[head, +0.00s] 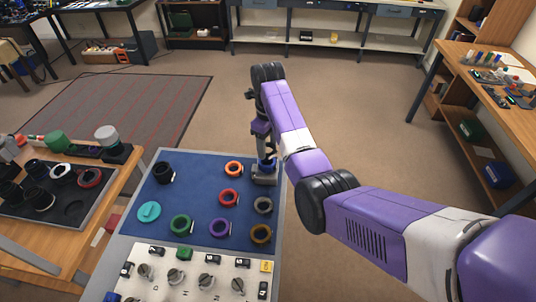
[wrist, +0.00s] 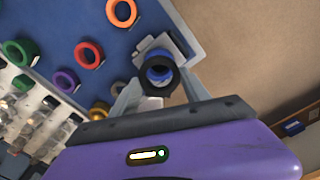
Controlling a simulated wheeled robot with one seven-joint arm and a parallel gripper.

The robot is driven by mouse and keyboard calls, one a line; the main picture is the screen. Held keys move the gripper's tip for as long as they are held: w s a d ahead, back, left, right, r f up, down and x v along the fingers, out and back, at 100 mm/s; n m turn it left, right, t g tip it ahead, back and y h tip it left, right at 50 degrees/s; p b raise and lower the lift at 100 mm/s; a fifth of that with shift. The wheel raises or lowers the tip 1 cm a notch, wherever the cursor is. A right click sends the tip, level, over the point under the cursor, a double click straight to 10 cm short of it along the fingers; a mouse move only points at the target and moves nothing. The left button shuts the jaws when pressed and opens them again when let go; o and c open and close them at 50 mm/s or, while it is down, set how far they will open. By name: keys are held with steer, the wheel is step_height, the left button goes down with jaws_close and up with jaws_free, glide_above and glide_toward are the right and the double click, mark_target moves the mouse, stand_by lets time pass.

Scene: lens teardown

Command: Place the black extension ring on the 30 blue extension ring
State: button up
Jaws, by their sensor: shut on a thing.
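My gripper (wrist: 160,85) is shut on a black extension ring (wrist: 158,86), with one finger on each side of it. A blue extension ring (wrist: 157,55) shows just beyond the black ring and through its opening. The blue ring rests on a grey square stand (wrist: 178,42). The black ring overlaps the blue one in the wrist view, slightly offset; I cannot tell whether they touch. In the head view my gripper (head: 265,154) points down over the stand (head: 265,179) at the board's right edge, and the held ring is hard to make out.
A blue board (head: 195,185) holds several coloured rings, including orange (head: 233,168), red (head: 228,197) and grey (head: 263,205), left of and in front of the stand. Another black ring (head: 163,172) stands at its left. Open floor (head: 365,150) lies to the right.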

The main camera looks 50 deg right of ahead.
mark_target(268, 149)
steer(key=shift+f, duration=2.1)
steer(key=shift+f, duration=0.2)
steer(key=o, duration=1.4)
steer(key=shift+r, duration=0.1)
step_height(268, 149, up, 11)
steer(key=shift+r, duration=0.1)
steer(key=shift+r+p, duration=0.55)
steer(key=shift+p, duration=0.25)
